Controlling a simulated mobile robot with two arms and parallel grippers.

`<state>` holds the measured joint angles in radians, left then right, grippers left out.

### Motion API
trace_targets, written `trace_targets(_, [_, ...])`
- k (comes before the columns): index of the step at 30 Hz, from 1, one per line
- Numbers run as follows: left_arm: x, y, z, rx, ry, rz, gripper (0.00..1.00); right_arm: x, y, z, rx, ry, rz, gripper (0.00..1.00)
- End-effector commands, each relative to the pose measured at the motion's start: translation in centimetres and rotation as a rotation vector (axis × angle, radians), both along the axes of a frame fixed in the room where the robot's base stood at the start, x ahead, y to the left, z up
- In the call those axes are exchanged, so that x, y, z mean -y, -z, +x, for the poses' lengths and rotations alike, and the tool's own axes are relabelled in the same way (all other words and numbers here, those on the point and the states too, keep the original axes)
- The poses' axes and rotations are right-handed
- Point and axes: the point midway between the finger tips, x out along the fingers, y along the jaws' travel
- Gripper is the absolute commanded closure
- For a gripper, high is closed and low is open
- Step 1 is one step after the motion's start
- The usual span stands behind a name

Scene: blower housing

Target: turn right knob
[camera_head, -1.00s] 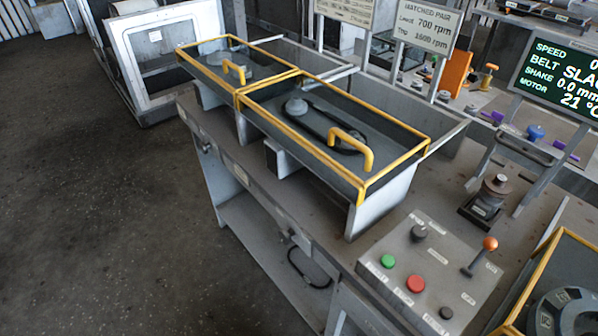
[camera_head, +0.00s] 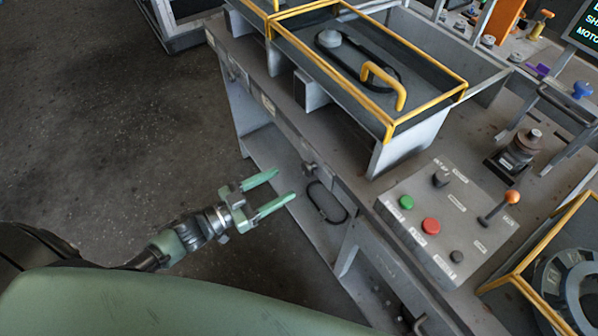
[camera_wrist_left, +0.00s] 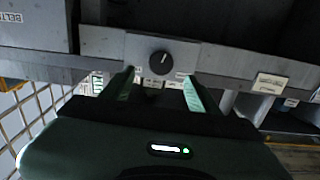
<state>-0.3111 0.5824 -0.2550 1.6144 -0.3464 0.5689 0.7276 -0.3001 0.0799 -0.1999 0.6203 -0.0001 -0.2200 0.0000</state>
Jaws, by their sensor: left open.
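The right knob (camera_head: 308,170) sits on the front edge of the workbench, below the yellow-framed boxes. In the left wrist view the black round knob (camera_wrist_left: 162,62) has a pale pointer mark near upright and sits on a grey plate. My left gripper (camera_head: 286,183) has two green fingers, open and empty, pointing at the knob from the aisle side. In the wrist view the open left gripper (camera_wrist_left: 160,80) has its fingertips either side of the knob, slightly below it in the picture. Contact cannot be made out. My right gripper is not in view.
A control panel with a green button (camera_head: 406,202), a red button (camera_head: 431,226) and an orange-topped lever (camera_head: 511,197) lies on the bench top. A dark cable loop (camera_head: 327,203) shows below the edge. The floor (camera_head: 110,130) at left is clear.

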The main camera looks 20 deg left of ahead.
Motion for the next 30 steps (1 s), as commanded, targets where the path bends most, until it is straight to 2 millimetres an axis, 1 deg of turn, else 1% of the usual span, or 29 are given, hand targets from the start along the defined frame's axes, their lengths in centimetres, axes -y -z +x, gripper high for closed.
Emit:
trace_targets(1, [0.5, -0.2, 0.7, 0.001, -0.002, -0.002, 0.40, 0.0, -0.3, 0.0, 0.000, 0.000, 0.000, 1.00])
trace_targets(6, [2.2, -0.2, 3.0, 0.002, -0.004, -0.001, 0.40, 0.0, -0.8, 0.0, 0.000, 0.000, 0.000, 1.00])
trace_targets(12, [3.7, -0.1, 4.9, 0.000, -0.004, -0.001, 0.40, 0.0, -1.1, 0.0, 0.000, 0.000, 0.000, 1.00])
trace_targets(16, [4.1, 0.1, 5.4, -0.001, -0.005, 0.002, 0.40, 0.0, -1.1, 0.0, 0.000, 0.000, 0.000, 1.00])
trace_targets(23, [4.2, 0.1, 5.5, -0.002, -0.005, 0.002, 0.40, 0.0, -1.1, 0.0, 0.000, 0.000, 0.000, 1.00])
trace_targets(24, [4.2, 0.1, 5.5, -0.002, -0.005, 0.002, 0.45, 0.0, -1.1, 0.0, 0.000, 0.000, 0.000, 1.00])
trace_targets(26, [4.2, 0.1, 5.5, -0.002, -0.005, 0.002, 0.62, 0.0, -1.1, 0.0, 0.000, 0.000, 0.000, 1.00])
trace_targets(27, [4.2, 0.1, 5.5, -0.002, -0.005, 0.002, 0.73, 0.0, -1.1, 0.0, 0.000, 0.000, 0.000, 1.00])
trace_targets(29, [4.2, 0.1, 5.5, -0.002, -0.005, 0.001, 0.90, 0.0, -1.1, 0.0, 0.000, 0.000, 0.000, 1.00])
trace_targets(30, [4.1, 0.1, 5.5, -0.002, -0.005, 0.001, 1.00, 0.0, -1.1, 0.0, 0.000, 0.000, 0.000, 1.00])
